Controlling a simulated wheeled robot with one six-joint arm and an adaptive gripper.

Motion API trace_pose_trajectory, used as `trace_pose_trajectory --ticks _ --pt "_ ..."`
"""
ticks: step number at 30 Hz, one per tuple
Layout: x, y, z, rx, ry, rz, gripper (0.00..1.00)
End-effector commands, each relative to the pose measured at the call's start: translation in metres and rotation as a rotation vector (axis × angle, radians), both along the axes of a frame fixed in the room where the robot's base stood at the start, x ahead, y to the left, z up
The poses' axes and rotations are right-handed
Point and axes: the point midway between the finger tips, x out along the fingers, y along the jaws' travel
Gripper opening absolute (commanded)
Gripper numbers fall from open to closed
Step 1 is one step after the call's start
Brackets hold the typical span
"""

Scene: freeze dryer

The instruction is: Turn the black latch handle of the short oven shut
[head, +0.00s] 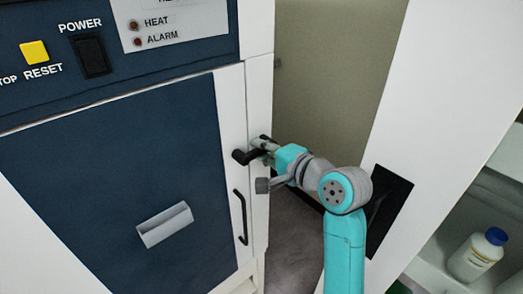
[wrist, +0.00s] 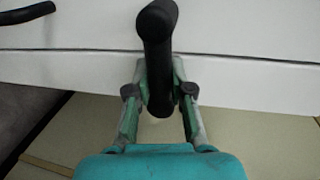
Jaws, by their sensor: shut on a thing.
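The short oven (head: 130,190) has a dark blue door panel with a white frame, and its door looks closed. The black latch handle (head: 241,156) is at the door's right edge and sticks out to the left of my gripper (head: 263,148). In the wrist view the latch handle (wrist: 157,30) is a thick black bar running down between the two fingers of my gripper (wrist: 158,95). The fingers are shut on its lower part, one on each side. In the head view the gripper partly hides the handle's right end.
A thin black pull handle (head: 241,218) is below the latch and also shows in the wrist view (wrist: 28,12). A control panel (head: 110,55) is above the door. A tall white panel (head: 425,110) stands right of my arm. A blue-capped bottle (head: 477,257) is on a shelf at lower right.

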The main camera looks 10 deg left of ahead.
Motion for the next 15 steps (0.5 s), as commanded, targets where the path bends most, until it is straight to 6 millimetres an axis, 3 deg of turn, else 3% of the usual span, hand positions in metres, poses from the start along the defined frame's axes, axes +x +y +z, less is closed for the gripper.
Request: trace_pose_trajectory --ticks 11,12,14,15 --pt "0.0007 -0.0004 0.0004 0.004 0.003 -0.001 0.00" --pt "0.0006 -0.0005 0.0004 0.004 0.003 -0.002 0.31" --pt "0.0005 -0.0004 0.0004 0.003 0.002 -0.001 0.46" --pt "0.0005 -0.0004 0.0003 0.003 0.002 -0.001 0.47"
